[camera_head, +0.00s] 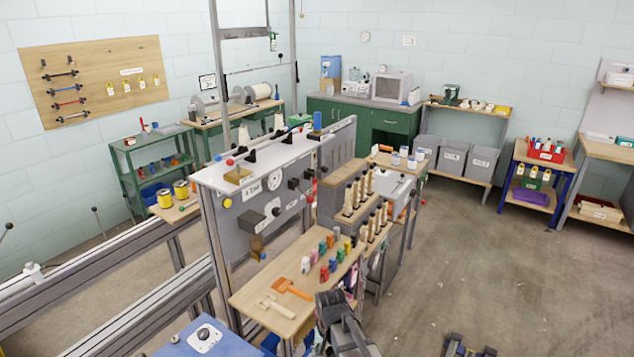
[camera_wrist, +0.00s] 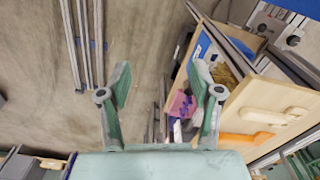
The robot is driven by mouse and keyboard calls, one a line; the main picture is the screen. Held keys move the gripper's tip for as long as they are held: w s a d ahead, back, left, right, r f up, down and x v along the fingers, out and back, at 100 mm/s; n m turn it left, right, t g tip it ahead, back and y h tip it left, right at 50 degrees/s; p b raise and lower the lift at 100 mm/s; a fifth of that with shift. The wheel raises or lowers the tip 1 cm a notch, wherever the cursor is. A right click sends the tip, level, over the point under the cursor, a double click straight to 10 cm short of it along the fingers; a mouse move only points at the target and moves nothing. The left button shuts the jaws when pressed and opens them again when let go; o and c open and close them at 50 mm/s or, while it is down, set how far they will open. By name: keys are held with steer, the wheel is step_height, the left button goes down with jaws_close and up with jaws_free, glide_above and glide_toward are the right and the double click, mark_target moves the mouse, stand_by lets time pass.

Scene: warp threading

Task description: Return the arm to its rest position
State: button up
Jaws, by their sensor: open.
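My gripper (camera_wrist: 160,82) shows in the wrist view with its two green-grey fingers spread apart and nothing between them. Beyond the fingers is bare floor, with the wooden worktable (camera_wrist: 272,95) to the right. In the head view, dark grey parts of my arm are at the bottom, by the front right corner of the worktable (camera_head: 255,290). I cannot make out the fingers clearly there.
An orange tool (camera_head: 290,288) and a pale tool (camera_head: 275,306) lie on the worktable, with several coloured spools (camera_head: 325,262) behind. A rack of cones (camera_head: 365,190) and the grey machine (camera_head: 265,205) stand beyond. Open floor (camera_head: 520,270) lies to the right.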

steer(key=s+d+f+n, duration=0.35)
steer(key=s+d, duration=0.45)
steer(key=d, duration=0.5)
steer(key=s+f+g+b, duration=0.6)
steer(key=s+f+b, duration=0.4)
steer(key=s+f, duration=1.9)
steer(key=shift+s+d+f+g, duration=0.2)
steer(key=shift+d+g, duration=0.05)
steer(key=shift+g, duration=0.15)
